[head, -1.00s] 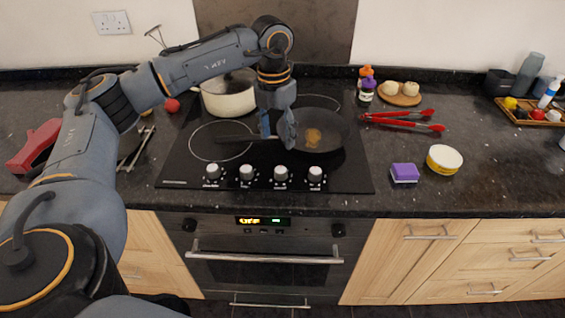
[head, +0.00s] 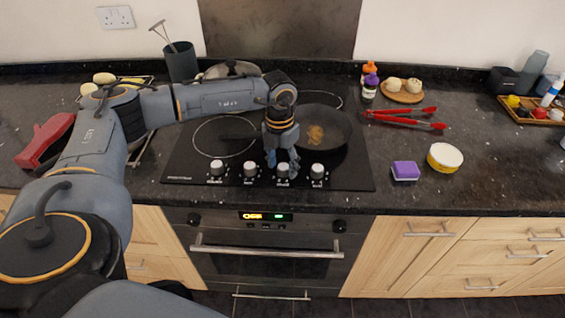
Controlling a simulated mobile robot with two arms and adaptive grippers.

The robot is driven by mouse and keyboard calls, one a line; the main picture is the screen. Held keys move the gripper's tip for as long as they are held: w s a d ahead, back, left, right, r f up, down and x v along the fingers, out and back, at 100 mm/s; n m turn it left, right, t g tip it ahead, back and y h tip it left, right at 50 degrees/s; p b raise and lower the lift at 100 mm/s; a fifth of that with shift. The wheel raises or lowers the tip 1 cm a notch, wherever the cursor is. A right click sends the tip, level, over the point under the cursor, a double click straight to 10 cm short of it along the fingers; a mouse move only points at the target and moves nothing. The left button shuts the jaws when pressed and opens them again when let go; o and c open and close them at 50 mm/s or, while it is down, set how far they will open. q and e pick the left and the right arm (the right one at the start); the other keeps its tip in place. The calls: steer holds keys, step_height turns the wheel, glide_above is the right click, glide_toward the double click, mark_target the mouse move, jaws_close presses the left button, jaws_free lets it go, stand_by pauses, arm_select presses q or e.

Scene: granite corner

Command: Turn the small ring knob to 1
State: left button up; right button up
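Four silver knobs stand in a row along the front of the black hob (head: 190,165): far left (head: 216,168), second (head: 249,170), third (head: 282,171) and far right (head: 317,171). Their markings are too small to read, so I cannot tell which one is the small ring knob. My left gripper (head: 282,167) points down over the third knob. Its fingers are apart, one on each side of the knob, partly hiding it. I cannot tell whether they touch it. My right gripper is out of view.
A dark frying pan (head: 322,128) sits on the hob just behind my gripper. A pot (head: 233,70) is mostly behind my arm. Red tongs (head: 405,120), a purple sponge (head: 405,170) and a yellow-and-white tub (head: 444,157) lie to the right. The oven (head: 265,255) is below.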

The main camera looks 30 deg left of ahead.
arm_select(q)
steer(key=c, duration=0.9)
steer(key=shift+c, duration=0.2)
steer(key=shift+m, duration=0.3)
steer(key=m+b, duration=0.2)
steer(key=m, duration=0.1)
steer(key=shift+w+f+b, duration=0.1)
steer(key=shift+b, duration=0.2)
steer(key=m+b, duration=0.1)
steer(key=m, duration=0.2)
steer(key=shift+m+b, duration=0.35)
steer(key=shift+m, duration=0.25)
steer(key=o, duration=1.1)
